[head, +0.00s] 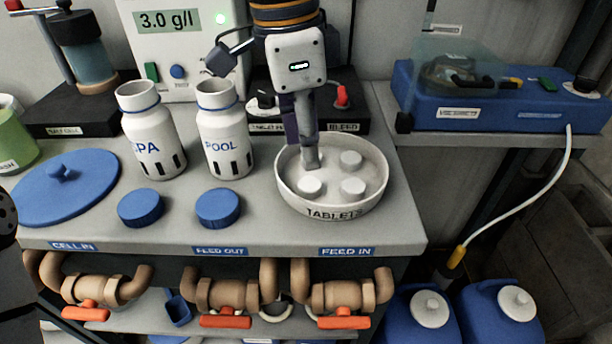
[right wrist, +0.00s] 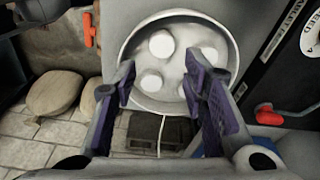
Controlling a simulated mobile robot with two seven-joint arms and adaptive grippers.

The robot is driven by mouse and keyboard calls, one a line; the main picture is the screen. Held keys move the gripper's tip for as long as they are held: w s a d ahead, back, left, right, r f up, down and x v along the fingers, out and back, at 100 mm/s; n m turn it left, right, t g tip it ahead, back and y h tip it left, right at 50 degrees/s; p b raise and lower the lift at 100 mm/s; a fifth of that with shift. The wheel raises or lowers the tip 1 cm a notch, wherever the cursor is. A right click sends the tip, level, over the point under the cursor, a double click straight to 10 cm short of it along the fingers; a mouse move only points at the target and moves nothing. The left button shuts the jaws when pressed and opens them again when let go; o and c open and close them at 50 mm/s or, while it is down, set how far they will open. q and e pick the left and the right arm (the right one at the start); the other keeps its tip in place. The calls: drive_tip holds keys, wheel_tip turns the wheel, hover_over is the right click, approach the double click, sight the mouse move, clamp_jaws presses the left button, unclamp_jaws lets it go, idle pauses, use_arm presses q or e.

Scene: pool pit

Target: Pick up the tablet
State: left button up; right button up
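Several round white tablets lie in a shallow white dish (head: 384,192) labelled TABLETS. In the head view one tablet (head: 310,187) is at the front left, one (head: 353,188) at the front right and one (head: 351,159) at the back right. My right gripper (head: 303,152) reaches down over the left part of the dish, hiding some of it. In the right wrist view my right gripper (right wrist: 165,88) is open, its purple-padded fingers apart, with tablets such as this one (right wrist: 151,80) seen beyond and between them. No tablet is visibly held. My left gripper is not in view.
A blue lid (head: 65,187) lies at left. A tester (head: 185,45) and a black box (head: 352,108) stand behind. Pipes (head: 345,290) run below the front edge.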

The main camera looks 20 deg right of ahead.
sight(309, 184)
drive_tip(key=f, duration=0.7)
drive_tip(key=shift+w+d+f, duration=0.1)
drive_tip(key=shift+d+f, duration=0.1)
drive_tip(key=shift+d, duration=0.05)
drive_tip(key=c, duration=0.7)
drive_tip(key=shift+r, duration=0.1)
